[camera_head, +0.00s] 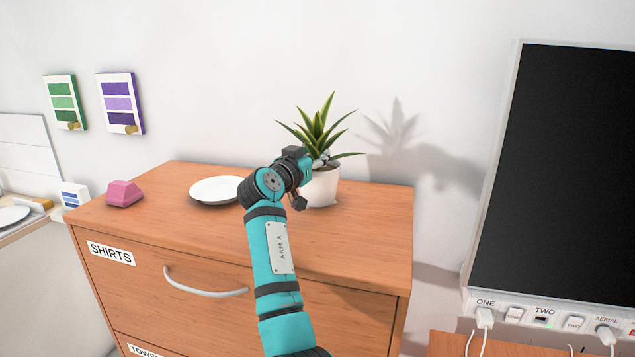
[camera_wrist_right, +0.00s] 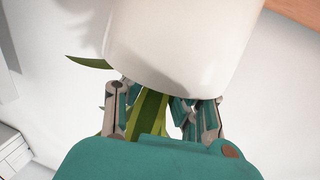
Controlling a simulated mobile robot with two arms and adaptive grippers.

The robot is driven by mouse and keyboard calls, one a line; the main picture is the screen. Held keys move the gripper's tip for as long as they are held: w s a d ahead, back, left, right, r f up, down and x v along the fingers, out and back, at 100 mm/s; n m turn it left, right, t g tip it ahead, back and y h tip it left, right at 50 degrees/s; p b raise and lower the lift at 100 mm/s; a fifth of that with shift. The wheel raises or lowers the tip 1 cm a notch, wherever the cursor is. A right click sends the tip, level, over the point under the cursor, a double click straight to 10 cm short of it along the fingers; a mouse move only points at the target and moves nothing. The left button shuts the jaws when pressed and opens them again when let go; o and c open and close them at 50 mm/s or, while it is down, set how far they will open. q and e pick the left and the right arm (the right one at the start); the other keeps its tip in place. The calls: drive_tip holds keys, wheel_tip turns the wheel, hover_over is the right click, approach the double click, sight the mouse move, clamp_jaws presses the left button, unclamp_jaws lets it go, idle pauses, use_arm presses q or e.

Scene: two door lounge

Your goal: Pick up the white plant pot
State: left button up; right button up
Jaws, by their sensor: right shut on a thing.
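The white plant pot (camera_head: 322,186) with a spiky green plant (camera_head: 318,130) is upright at the right part of the dresser top. My right gripper (camera_head: 318,160) is at the pot's upper rim, shut on it. In the right wrist view the pot (camera_wrist_right: 185,40) fills the upper middle, and my right gripper's fingers (camera_wrist_right: 165,108) reach to its rim, with green leaves between them. The fingertips are partly hidden by the pot. I cannot tell for sure whether the pot's base touches the dresser. My left gripper is not in view.
The wooden dresser (camera_head: 350,240) also holds a white plate (camera_head: 214,190) and a pink block (camera_head: 124,193). A wall with two colour cards stands behind. A dark screen (camera_head: 565,180) with a socket strip (camera_head: 545,312) is at the right.

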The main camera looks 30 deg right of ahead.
clamp_jaws()
drive_tip(key=shift+d, duration=0.1)
drive_tip(key=shift+s+r, duration=0.1)
drive_tip(key=shift+r, duration=0.05)
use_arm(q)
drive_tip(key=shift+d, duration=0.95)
use_arm(e)
drive_tip(key=shift+d, duration=0.1)
